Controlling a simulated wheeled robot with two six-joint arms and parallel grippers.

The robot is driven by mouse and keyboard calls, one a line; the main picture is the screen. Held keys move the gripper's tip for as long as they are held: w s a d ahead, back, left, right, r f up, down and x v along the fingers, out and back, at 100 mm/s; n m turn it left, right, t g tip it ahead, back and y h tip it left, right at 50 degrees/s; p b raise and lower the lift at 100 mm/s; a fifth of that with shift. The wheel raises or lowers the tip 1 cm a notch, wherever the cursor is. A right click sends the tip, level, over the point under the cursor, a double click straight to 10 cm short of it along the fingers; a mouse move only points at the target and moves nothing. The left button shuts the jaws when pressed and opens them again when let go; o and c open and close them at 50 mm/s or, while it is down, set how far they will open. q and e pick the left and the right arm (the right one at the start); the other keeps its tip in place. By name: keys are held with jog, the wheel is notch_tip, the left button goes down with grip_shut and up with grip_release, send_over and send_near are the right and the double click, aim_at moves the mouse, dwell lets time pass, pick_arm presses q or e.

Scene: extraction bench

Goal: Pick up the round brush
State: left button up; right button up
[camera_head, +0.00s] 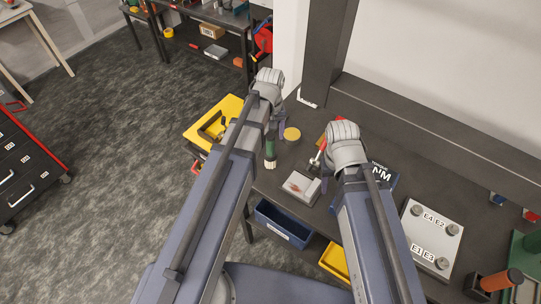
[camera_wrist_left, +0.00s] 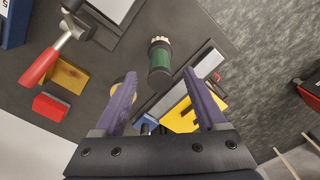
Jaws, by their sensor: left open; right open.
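The round brush looks to be the green cylinder with a dark band and a pale, bristly end (camera_wrist_left: 160,62); it also shows in the head view (camera_head: 270,152), on the dark bench just below my left wrist. In the head view my left arm hides most of this gripper.
A yellow tray (camera_head: 191,132) lies left of the brush and a yellow disc (camera_head: 292,133) to its right. A red-handled hammer (camera_wrist_left: 50,55) lies near my right wrist. A light box (camera_head: 298,188), blue bin (camera_head: 283,222) and labelled plate (camera_head: 432,236) stand nearer and to the right.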

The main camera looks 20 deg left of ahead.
aim_at(270, 143)
pick_arm(q)
jog(key=shift+w+f+b, duration=0.1)
jog(key=shift+f+b, duration=2.5)
jog(key=shift+f, duration=0.05)
jog(key=shift+r, duration=0.1)
jog(key=shift+c, duration=0.3)
grip_shut()
